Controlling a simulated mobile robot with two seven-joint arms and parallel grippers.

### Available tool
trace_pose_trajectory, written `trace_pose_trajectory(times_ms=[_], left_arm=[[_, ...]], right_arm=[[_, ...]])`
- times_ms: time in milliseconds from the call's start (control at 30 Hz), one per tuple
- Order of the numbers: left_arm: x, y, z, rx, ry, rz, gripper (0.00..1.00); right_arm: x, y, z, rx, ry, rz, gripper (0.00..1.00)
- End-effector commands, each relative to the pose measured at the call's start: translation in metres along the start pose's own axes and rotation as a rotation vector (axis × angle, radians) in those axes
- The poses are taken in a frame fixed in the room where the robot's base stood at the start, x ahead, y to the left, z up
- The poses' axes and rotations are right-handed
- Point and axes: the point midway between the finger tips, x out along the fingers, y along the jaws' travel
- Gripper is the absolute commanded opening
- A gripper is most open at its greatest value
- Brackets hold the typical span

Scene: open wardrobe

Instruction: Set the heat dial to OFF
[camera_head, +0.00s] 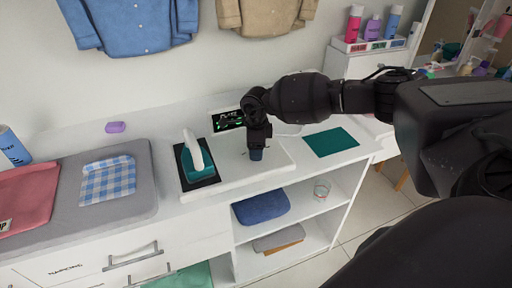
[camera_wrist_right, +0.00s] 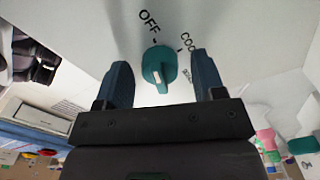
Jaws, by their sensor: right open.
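The heat dial (camera_wrist_right: 159,64) is a round teal knob with a raised grip and a white mark, set on a pale panel in the right wrist view. The word OFF is printed above it. A label starting with COO is at its upper right, and another label, partly hidden, is lower right. My right gripper (camera_wrist_right: 160,82) is open, with one finger on each side of the dial and visible gaps. In the head view my right gripper (camera_head: 257,154) points down over the white board (camera_head: 228,176) and hides the dial. My left gripper is not in view.
A teal and white iron (camera_head: 194,158) stands on a dark pad left of the gripper. A dark display (camera_head: 228,120) with green marks is behind. A teal cloth (camera_head: 331,142) lies right. A grey mat (camera_head: 135,206) with folded clothes is at left.

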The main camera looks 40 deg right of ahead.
Motion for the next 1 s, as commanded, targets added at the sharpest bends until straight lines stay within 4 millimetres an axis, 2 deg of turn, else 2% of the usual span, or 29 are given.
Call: trace_pose_trajectory(times_ms=[167, 267, 700, 833, 1000], left_arm=[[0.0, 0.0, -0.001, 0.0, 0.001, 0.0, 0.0], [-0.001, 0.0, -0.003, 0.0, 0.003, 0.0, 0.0], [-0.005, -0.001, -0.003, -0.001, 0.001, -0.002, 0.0], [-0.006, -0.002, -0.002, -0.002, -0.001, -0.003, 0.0], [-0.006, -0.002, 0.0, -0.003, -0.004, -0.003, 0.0]], right_arm=[[-0.005, 0.0, 0.0, 0.0, -0.001, -0.001, 0.63], [-0.017, -0.001, 0.001, -0.001, -0.003, -0.002, 0.63], [-0.091, -0.001, 0.0, 0.001, -0.002, -0.002, 0.63], [-0.103, 0.0, 0.0, 0.0, 0.0, -0.001, 0.63], [-0.108, 0.0, 0.0, 0.0, 0.0, 0.0, 0.63]])
